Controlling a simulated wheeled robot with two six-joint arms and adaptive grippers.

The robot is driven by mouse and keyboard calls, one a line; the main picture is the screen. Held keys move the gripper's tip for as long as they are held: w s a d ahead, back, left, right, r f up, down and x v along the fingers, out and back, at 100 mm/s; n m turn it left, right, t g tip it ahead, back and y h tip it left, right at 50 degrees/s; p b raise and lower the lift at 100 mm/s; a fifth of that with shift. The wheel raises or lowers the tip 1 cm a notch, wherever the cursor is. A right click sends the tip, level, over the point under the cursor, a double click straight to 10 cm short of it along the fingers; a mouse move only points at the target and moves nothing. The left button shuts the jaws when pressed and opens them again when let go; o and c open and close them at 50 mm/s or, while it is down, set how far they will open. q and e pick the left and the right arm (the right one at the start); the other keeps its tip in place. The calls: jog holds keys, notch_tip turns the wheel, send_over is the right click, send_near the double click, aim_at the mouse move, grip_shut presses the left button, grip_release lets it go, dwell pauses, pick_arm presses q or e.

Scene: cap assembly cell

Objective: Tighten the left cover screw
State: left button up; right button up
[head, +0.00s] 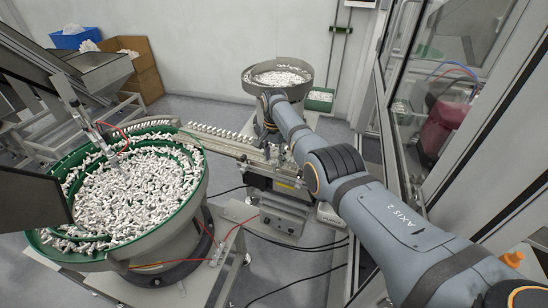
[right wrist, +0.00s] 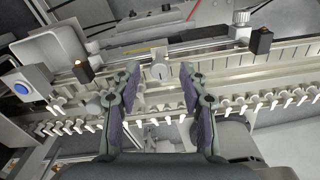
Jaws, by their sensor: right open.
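My right gripper (right wrist: 160,74) is open, with a finger on each side of a round silver screw head (right wrist: 160,71) that has a slot mark. The fingers show a gap to the screw head on both sides. A second silver knob (right wrist: 241,17) stands further right on the rail. I cannot tell for sure from the picture which of them is the left cover screw. In the head view my right arm reaches in to the feeder track (head: 222,142), and the gripper there is small and partly hidden. My left gripper is not in view.
White caps hang in a row (right wrist: 245,104) along the track beneath the fingers. Black blocks (right wrist: 260,41) and a box with a blue button (right wrist: 22,88) stand close by. A green-rimmed bowl (head: 190,205) full of white parts is at left; a glass-doored frame is at right.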

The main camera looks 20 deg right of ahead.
aim_at(274, 162)
jog(key=shift+r, duration=0.15)
notch_tip(274, 162, up, 12)
dwell(0.3)
jog(key=shift+s+f, duration=0.1)
jog(key=shift+f, duration=0.2)
